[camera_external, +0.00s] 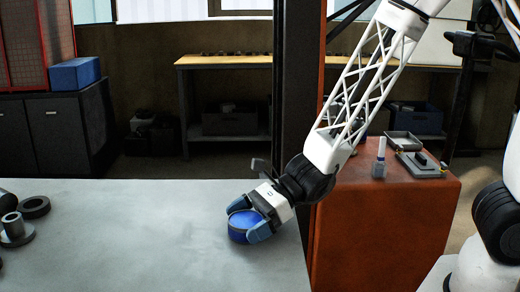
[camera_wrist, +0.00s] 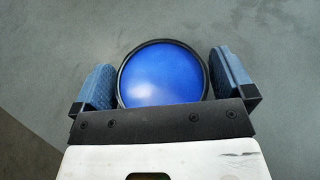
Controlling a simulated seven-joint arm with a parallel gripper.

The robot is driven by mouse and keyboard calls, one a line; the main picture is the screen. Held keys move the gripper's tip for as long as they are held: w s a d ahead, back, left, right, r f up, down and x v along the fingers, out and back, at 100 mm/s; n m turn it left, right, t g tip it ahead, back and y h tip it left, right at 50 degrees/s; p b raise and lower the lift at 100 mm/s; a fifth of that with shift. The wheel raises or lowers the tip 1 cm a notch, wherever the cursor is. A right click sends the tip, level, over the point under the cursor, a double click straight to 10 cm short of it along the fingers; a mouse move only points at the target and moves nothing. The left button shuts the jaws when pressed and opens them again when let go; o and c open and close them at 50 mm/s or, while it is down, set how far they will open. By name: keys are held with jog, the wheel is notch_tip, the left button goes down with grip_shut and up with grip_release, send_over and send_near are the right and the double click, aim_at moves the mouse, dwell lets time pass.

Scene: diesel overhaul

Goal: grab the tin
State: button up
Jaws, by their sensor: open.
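The tin (camera_external: 241,236) is a round blue can standing upright on the grey table. In the wrist view the tin (camera_wrist: 163,75) shows as a blue disc with a dark rim. My gripper (camera_external: 250,226) is low at the table, with its fingers around the tin. In the wrist view my gripper (camera_wrist: 164,77) is open, one blue finger on each side of the tin. A narrow gap shows on either side. The lower edge of the tin is hidden behind the dark bracket of my gripper in that view.
Dark metal rings (camera_external: 34,207) and a flanged part (camera_external: 15,231) lie at the table's left. The table (camera_external: 140,225) is clear between them and the tin. A dark post (camera_external: 291,90) and an orange cabinet (camera_external: 385,225) stand beyond its right edge.

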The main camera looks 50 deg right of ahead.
aim_at(249, 221)
jog(key=shift+c, duration=0.5)
jog(key=c, duration=0.9)
jog(key=shift+o, duration=0.2)
jog(key=shift+r, duration=0.1)
jog(key=shift+r, duration=0.65)
jog(key=shift+s+d+r, duration=0.15)
jog(key=shift+r, duration=0.4)
jog(key=shift+s+d+r, duration=0.1)
jog(key=shift+s+r, duration=0.05)
jog(key=shift+r, duration=0.4)
jog(key=s+d+r, duration=0.1)
jog(key=s+d, duration=0.8)
jog(key=s, duration=0.3)
jog(key=shift+d+r, duration=0.15)
